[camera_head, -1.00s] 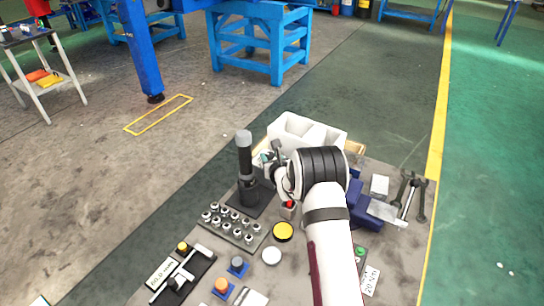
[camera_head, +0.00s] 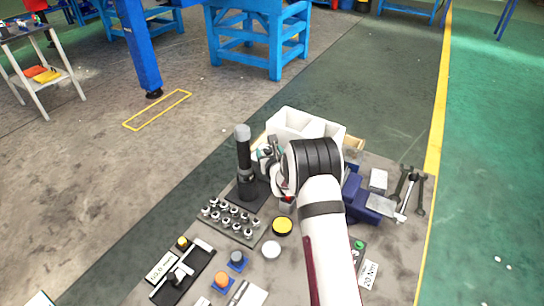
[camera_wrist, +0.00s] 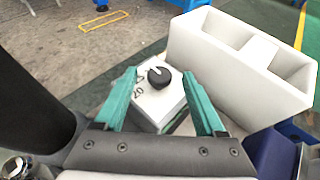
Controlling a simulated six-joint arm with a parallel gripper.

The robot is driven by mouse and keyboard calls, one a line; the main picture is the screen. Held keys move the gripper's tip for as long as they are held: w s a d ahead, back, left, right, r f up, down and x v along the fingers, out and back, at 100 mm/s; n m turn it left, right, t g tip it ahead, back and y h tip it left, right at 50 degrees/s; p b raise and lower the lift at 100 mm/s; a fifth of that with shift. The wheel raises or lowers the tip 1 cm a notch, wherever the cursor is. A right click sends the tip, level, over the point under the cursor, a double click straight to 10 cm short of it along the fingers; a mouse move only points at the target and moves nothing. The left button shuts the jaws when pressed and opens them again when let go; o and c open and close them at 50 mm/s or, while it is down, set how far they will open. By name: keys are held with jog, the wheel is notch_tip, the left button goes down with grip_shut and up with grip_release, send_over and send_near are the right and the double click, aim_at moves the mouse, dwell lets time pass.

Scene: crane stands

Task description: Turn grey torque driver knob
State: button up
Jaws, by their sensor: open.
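An upright black driver (camera_head: 244,165) with a grey knob (camera_head: 242,132) on top stands on a dark base plate, left of my gripper. A large black cylinder (camera_wrist: 28,100), which looks like its body, fills the left edge of the wrist view; its grey top is not visible there. My gripper (camera_wrist: 159,76) is open and empty, with teal fingers apart. Between and beyond the fingers is a pale box (camera_wrist: 160,103) with a black dial (camera_wrist: 159,76) and printed numbers, one reading 20. Whether the fingers touch the box cannot be told. In the head view my arm mostly hides the gripper.
A white two-compartment bin (camera_head: 290,122) stands behind my gripper; it is close on the right in the wrist view (camera_wrist: 205,50). A rack of metal sockets (camera_head: 230,220) lies in front of the driver. Blue blocks (camera_head: 368,205) and wrenches (camera_head: 413,190) lie right of my arm.

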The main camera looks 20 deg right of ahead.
jog(key=v, duration=1.5)
jog(key=w+d+r+m+g, duration=0.25)
jog(key=w+m+g, duration=0.25)
jog(key=w+m, duration=0.95)
jog(key=s+a+r+m+g, duration=0.1)
jog(key=s+r+m+g, duration=0.15)
jog(key=m, duration=0.85)
jog(key=s+r+m+g, duration=0.15)
jog(key=r+m, duration=0.25)
jog(key=m, duration=0.6)
jog(key=shift+y, duration=0.4)
jog(key=x, duration=1.4)
jog(key=shift+s+a+f, duration=0.15)
jog(key=shift+a+f, duration=0.1)
jog(key=shift+f, duration=0.25)
